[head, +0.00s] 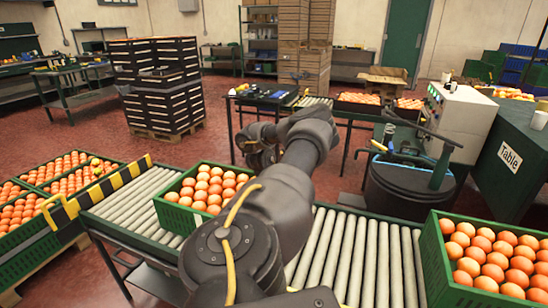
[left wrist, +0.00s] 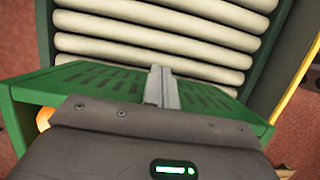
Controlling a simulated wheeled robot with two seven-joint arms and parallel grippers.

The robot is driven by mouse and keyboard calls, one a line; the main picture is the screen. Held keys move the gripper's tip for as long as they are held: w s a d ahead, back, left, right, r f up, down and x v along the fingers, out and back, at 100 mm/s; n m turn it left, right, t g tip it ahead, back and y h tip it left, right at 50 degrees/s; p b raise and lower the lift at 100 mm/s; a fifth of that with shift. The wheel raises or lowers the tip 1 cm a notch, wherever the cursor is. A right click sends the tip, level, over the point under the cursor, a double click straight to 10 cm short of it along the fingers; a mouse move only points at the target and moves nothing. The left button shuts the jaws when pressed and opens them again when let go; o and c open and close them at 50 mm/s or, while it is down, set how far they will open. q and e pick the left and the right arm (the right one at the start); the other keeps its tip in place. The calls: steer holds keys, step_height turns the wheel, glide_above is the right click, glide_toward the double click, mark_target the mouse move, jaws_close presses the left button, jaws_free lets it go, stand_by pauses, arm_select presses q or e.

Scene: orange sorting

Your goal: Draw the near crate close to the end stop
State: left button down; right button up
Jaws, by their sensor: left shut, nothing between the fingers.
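The near crate (head: 173,217) is green, full of orange-brown round items, and sits on the roller conveyor left of my arm. My arm hides part of its right side. The yellow-and-black end stop (head: 100,185) stands to its left, with a strip of bare rollers between them. In the left wrist view my left gripper (left wrist: 160,78) is shut and empty at a slotted green crate wall (left wrist: 95,82). I cannot tell whether the fingers touch it. My arm hides these fingers in the head view. My right gripper is not in view.
Bare rollers (head: 365,258) lie right of my arm, up to another full green crate (head: 437,270) at the right. More full crates (head: 30,245) stand beyond the end stop. A dark round bin (head: 410,190) stands behind the conveyor.

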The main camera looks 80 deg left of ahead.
arm_select(q)
steer(key=shift+s+a, duration=0.3)
steer(key=shift+s, duration=0.15)
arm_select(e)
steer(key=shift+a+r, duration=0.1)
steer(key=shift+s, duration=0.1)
arm_select(q)
steer(key=shift+w, duration=0.15)
steer(key=shift+w+d, duration=0.7)
steer(key=shift+w, duration=0.25)
